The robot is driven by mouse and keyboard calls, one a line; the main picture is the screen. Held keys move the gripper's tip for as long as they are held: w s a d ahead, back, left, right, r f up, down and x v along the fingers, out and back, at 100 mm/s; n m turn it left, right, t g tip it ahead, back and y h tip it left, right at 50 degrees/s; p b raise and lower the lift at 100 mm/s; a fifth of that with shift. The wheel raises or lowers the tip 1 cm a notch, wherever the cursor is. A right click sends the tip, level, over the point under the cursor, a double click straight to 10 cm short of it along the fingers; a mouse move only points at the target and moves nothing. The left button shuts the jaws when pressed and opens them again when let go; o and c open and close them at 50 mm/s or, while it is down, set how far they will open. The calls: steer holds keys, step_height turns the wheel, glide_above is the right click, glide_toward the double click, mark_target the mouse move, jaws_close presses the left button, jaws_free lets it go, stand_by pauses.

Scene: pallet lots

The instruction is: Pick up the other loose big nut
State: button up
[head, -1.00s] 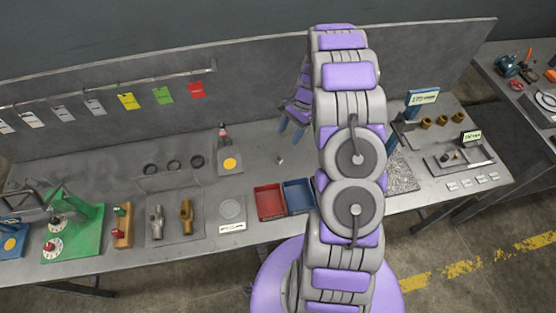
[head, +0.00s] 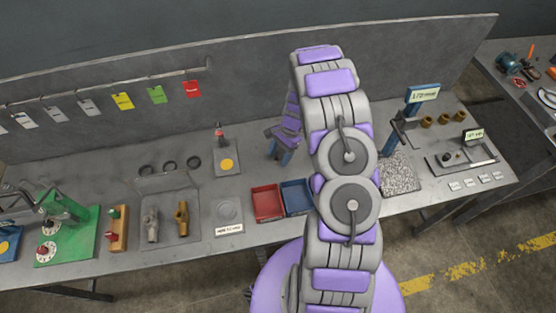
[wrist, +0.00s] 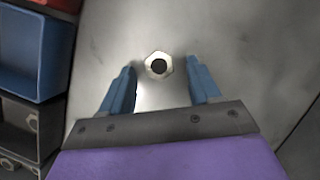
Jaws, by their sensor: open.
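A big nut (wrist: 158,66), a bright metal hexagon with a dark hole, lies flat on the grey table in the wrist view. In the head view my gripper (head: 281,148) hangs over the table behind the red and blue trays, and the nut is hidden there.
A red tray (head: 268,203) and a blue tray (head: 296,197) stand just in front of my gripper. In the wrist view the blue tray (wrist: 30,55) and a dark box with nuts (wrist: 25,135) are at left. A stand with a yellow disc (head: 227,163) is to the left.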

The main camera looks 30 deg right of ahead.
steer(key=shift+a, duration=0.6)
steer(key=shift+c, duration=1.4)
steer(key=shift+d, duration=0.2)
steer(key=c, duration=0.9)
steer(key=shift+o, duration=0.2)
